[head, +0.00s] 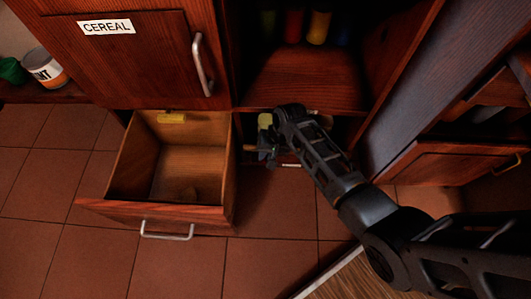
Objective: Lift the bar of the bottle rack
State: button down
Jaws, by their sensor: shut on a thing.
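My gripper (268,152) is in the low opening under the shelf, just right of the open drawer. It is small and dark in this view, and my arm covers part of the opening. A thin pale bar (291,165) shows at the gripper, and the gripper appears shut on it. I take this for the bar of the bottle rack. The rest of the rack is hidden in shadow and behind my arm, and I cannot make out any bottle in it.
Several coloured items stand on the shelf (310,82). Tiled floor (175,268) is clear in front.

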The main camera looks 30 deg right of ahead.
jog(key=p+v, duration=0.4)
jog(key=v, duration=0.1)
jog(key=shift+s+d+f, duration=0.1)
jog(key=shift+f, duration=0.05)
